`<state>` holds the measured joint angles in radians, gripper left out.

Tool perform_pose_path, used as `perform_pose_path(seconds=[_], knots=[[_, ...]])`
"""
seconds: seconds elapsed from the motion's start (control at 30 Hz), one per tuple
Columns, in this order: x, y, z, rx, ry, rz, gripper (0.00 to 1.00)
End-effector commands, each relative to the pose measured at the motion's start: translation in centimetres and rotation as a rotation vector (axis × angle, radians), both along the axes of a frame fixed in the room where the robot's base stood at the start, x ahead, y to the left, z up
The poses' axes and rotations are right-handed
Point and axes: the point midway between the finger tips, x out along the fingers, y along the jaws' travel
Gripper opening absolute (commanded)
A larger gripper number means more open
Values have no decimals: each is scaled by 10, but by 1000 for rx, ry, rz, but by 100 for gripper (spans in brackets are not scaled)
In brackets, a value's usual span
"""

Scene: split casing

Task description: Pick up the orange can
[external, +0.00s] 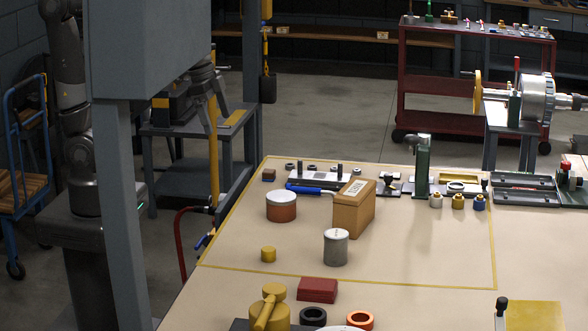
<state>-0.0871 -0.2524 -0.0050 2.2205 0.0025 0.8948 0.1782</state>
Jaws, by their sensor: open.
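The orange can (281,213) is a short, wide cylinder with a rust-orange body and a pale grey lid. It stands upright on the beige workbench (390,250), inside the yellow outline. What looks like my gripper (208,103) shows beside the grey machine housing, up and to the left of the can. Its dark fingers are spread and hold nothing. It is well apart from the can. Much of my arm is hidden behind the housing.
A brown box (353,210) with a blue-handled tool beside it stands close right of the can. A grey canister (336,247) and small yellow cylinder (268,254) stand in front. A green post (422,165) rises behind right. The grey housing and post (128,220) block the left foreground.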

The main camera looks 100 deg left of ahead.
Motion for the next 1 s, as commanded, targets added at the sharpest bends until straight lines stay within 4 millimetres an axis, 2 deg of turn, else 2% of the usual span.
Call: perform_pose_path(seconds=[0.03, 0.3, 0.6, 0.8, 1.0], knots=[[14, 4, -8, 2, 25, -6, 97], [77, 29, -54, 7, 131, -52, 97], [133, 58, -123, -1, 237, -103, 97], [150, 69, -152, -8, 274, -123, 97], [153, 71, -172, -9, 283, -128, 97]])
